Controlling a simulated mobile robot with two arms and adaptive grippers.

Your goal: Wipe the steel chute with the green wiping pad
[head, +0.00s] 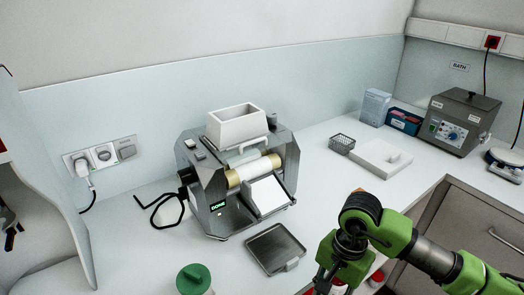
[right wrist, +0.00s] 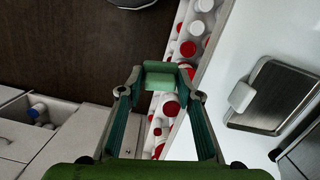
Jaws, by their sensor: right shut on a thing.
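The steel chute (head: 268,195) slopes down at the front of the mill (head: 215,190), below its rollers. It looks pale and bright; I cannot tell whether anything lies on it. My right gripper (right wrist: 160,84) is shut on the green wiping pad (right wrist: 159,76), which sits between its fingertips. In the head view my right gripper (head: 328,280) hangs at the bottom edge, right of the tray and apart from the chute; the pad is not clear there. My left gripper is not in view.
A grey tray (head: 275,249) lies in front of the mill. A green-lidded jar (head: 194,279) stands at the bottom. Red- and white-capped bottles (right wrist: 171,107) lie below my right gripper. A white block (head: 381,158), wire basket (head: 342,143) and bath (head: 458,118) stand right.

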